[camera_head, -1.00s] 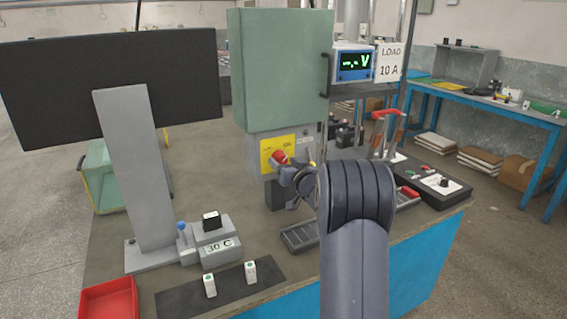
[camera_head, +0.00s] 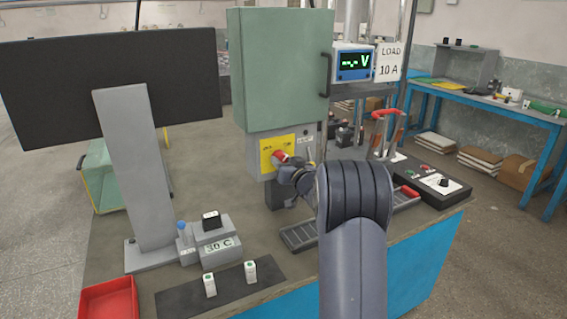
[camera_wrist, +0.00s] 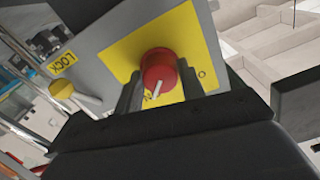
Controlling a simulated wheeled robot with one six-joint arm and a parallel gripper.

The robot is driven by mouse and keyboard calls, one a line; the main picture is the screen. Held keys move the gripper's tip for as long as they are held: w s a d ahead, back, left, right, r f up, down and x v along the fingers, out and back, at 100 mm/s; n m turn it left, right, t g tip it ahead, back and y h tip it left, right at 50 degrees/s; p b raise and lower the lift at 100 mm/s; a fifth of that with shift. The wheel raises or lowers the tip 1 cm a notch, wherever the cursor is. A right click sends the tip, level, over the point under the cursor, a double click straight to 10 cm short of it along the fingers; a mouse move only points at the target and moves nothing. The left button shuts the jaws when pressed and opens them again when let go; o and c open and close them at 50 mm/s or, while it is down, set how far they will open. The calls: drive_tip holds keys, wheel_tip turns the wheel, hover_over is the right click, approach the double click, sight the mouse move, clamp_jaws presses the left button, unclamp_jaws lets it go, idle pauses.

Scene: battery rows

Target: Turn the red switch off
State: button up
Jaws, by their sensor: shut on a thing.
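The red switch (camera_head: 280,156) is a round knob on a yellow plate (camera_head: 266,160) on the grey box under the green cabinet. In the wrist view the knob (camera_wrist: 158,68) sits between the two dark fingers of my gripper (camera_wrist: 160,80). The fingers are shut on its sides. A white pointer line on the knob slants down and to the left in that view. The plate's lettering is partly hidden by the fingers. In the head view my gripper (camera_head: 287,167) is at the knob, partly hidden by my wrist.
A yellow-ended lever (camera_wrist: 62,88) beside a LOCK label stands left of the plate in the wrist view. The green cabinet (camera_head: 280,70) is above the switch. A monitor (camera_head: 110,80) stands at left. A slotted grey tray (camera_head: 300,236) lies below my gripper.

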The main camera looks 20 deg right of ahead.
drive_tip(key=shift+n+b, duration=4.6)
drive_tip(key=shift+n, duration=4.3)
drive_tip(key=o, duration=1)
drive_tip(key=shift+s, duration=0.1)
drive_tip(key=s, duration=1)
drive_tip(key=shift+s+d, duration=0.2)
drive_tip(key=shift+s, duration=0.15)
